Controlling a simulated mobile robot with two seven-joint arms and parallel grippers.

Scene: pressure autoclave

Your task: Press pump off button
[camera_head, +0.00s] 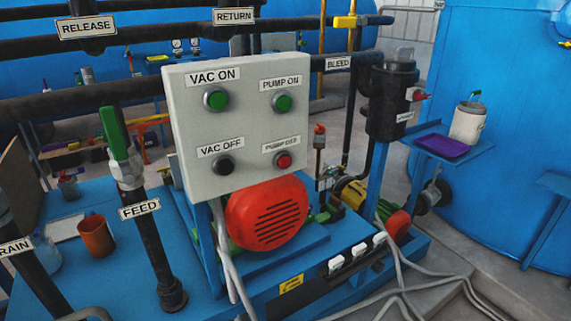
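The pump off button (283,160) is a red round button at the lower right of a pale grey control panel (238,130). Its label, PUMP OFF, sits just above it and is slightly blurred. The green pump on button (283,103) is above it. The green vac on button (216,99) is at the panel's upper left, and the black vac off button (223,165) is below that. Nothing covers the panel's front. Neither of my grippers shows in the head view.
A red motor cover (268,213) sits just below the panel. The feed pipe (150,240) with a green-handled valve (114,135) stands to the left. An orange cup (96,236) is on the blue platform. A black canister (392,100) and a shelf with a purple tray (441,146) are right.

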